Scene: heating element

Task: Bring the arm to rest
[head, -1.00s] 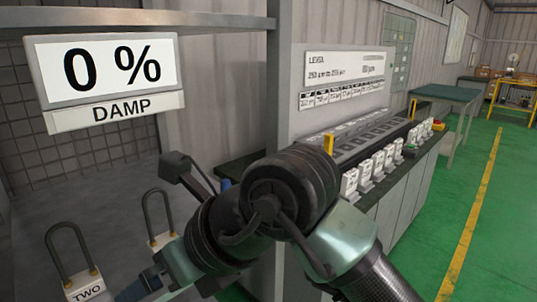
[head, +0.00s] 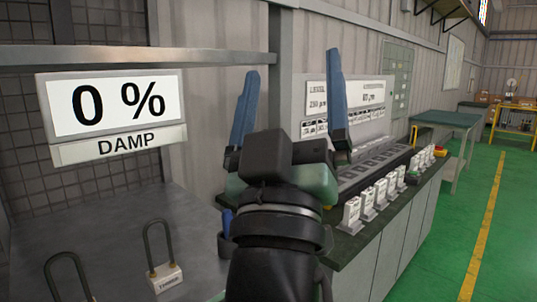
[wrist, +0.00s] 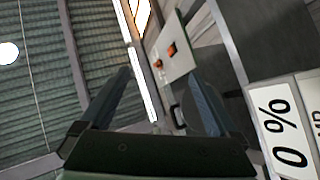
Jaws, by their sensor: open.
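My gripper (head: 292,105) points upward in the middle of the head view. Its two blue fingers stand wide apart with nothing between them. In the wrist view my gripper (wrist: 160,105) is also open and empty, with the ceiling and a wall beyond it. My arm rises from the bottom of the head view and hides part of the bench behind it.
A "0 % DAMP" sign (head: 115,112) hangs at the left above a grey surface (head: 105,225). A padlock (head: 164,270) stands there. A bench (head: 400,220) with several white tags (head: 367,205) is at right. Green floor (head: 440,270) is clear beyond.

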